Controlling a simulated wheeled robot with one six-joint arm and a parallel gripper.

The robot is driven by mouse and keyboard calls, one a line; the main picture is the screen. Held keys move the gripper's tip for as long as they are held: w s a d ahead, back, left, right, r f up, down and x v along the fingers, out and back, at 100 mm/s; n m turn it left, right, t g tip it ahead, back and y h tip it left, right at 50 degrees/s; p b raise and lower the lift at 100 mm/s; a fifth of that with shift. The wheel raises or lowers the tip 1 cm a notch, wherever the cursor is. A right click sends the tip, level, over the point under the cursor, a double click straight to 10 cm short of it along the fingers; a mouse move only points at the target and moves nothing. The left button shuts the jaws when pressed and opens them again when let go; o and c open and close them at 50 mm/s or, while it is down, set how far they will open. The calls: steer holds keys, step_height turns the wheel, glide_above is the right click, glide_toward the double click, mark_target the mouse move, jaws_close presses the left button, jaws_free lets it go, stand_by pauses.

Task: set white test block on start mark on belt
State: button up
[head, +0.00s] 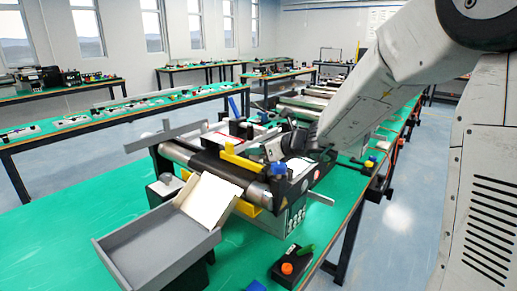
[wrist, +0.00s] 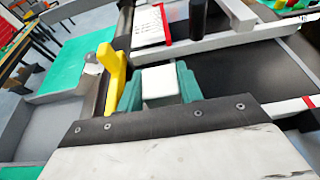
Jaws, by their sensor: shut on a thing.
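The white test block (wrist: 160,84) is between the teal fingers of my gripper (wrist: 159,90) in the wrist view. The fingers are shut on its two sides. In the head view my gripper (head: 277,150) is over the near conveyor, and I cannot make out the block there. The dark belt (wrist: 238,75) lies under and beyond the fingers; it also shows in the head view (head: 208,162). I cannot tell whether the block touches the belt. A red strip with a white patch (wrist: 150,27) lies beyond the fingers; I cannot tell whether it is the start mark.
A yellow bracket (wrist: 114,68) stands close left of the fingers; it also shows in the head view (head: 238,158). A grey tray (head: 150,250) is at the conveyor's near end. A black box with an orange button (head: 287,268) sits on the green table (head: 90,275).

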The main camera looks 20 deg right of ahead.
steer(key=o, duration=0.6)
steer(key=shift+f, duration=0.2)
steer(key=o, duration=0.4)
steer(key=shift+r, duration=0.1)
